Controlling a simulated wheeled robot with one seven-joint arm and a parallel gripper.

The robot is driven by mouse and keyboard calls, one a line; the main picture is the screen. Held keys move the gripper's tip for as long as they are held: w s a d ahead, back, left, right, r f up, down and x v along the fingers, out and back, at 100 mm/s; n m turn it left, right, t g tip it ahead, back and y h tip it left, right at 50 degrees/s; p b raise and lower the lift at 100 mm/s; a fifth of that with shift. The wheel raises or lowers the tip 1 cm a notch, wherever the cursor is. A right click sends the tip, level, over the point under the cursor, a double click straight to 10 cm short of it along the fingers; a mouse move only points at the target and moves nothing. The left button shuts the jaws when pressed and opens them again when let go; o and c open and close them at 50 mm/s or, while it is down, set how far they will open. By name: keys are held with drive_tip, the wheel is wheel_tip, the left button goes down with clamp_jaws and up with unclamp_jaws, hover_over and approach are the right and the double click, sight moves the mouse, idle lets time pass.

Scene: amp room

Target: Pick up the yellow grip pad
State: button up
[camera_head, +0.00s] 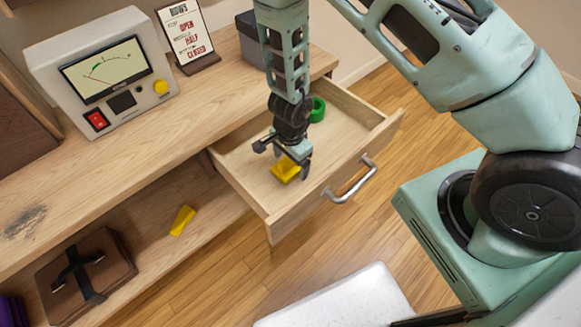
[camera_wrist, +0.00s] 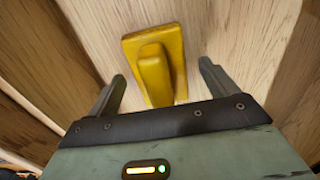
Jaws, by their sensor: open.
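A yellow pad (camera_head: 286,169) with a raised grip block on a flat base lies on the floor of the open drawer (camera_head: 345,130). In the wrist view the yellow pad (camera_wrist: 154,62) is straight ahead, its near end between the two fingers. My gripper (camera_head: 285,161) is over the drawer, pointing down, just above the pad and partly covering it in the head view. In the wrist view my gripper (camera_wrist: 162,73) is open, with a finger on each side and nothing held. I cannot tell whether a finger touches the pad.
A green ring (camera_head: 317,109) lies at the drawer's back. The drawer has wooden walls and a metal handle (camera_head: 350,180). Another yellow piece (camera_head: 182,220) and a brown case (camera_head: 86,272) are on the lower shelf. A meter box (camera_head: 105,75) and a sign (camera_head: 187,35) stand on the bench.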

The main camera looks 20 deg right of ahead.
drive_tip(key=c, duration=1.1)
wheel_tip(320, 180, up, 9)
drive_tip(key=p, duration=0.5)
drive_tip(key=shift+r, duration=0.55)
drive_tip(key=shift+o, duration=0.6)
drive_tip(key=shift+d, duration=0.1)
